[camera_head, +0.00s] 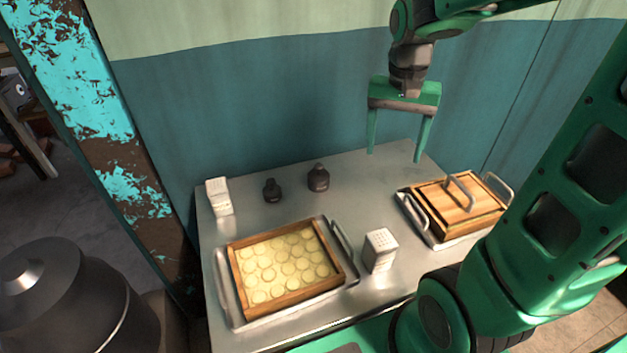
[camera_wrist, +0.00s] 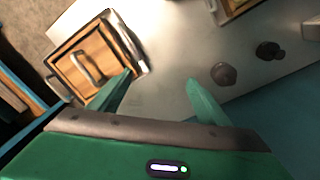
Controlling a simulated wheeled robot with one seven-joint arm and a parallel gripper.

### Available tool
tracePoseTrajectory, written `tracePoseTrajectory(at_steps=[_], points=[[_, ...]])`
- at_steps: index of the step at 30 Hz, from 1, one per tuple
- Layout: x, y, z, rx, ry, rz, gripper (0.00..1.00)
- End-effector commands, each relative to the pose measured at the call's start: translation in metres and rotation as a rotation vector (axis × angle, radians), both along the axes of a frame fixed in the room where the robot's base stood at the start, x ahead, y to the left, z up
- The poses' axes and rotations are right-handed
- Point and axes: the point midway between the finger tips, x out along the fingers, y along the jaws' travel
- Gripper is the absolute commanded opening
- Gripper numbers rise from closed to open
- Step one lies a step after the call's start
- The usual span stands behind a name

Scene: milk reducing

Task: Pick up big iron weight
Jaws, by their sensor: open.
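Two dark iron weights stand upright on the metal table (camera_head: 345,217) near its back. The big iron weight (camera_head: 318,179) is the right one in the head view, and it also shows in the wrist view (camera_wrist: 223,74). The small iron weight (camera_head: 272,191) stands to its left; in the wrist view (camera_wrist: 269,51) it is to the right of the big one. My gripper (camera_head: 394,158) is open and empty, above the back right part of the table, to the right of the big weight and apart from it. In the wrist view my two fingers (camera_wrist: 158,84) point toward the table.
A tray with a wooden frame of round pale pieces (camera_head: 286,268) is at front left. A tray with a lidded wooden box (camera_head: 455,208) is at right. White grater-like blocks stand at front middle (camera_head: 380,250) and back left (camera_head: 219,197). A wall (camera_head: 250,110) rises behind the table.

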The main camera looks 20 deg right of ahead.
Motion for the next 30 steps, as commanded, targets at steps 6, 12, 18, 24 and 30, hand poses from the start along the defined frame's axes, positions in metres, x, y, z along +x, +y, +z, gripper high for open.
tracePoseTrajectory(at_steps=[6, 12, 18, 24, 30], points=[[0.083, 0.065, -0.015, 0.015, -0.003, -0.044, 0.7], [0.122, 0.112, -0.028, 0.036, -0.006, -0.08, 0.7], [0.132, 0.127, -0.041, 0.043, -0.003, -0.094, 0.7], [0.132, 0.127, -0.07, 0.043, -0.003, -0.093, 0.7], [0.132, 0.127, -0.087, 0.044, -0.006, -0.093, 0.7]])
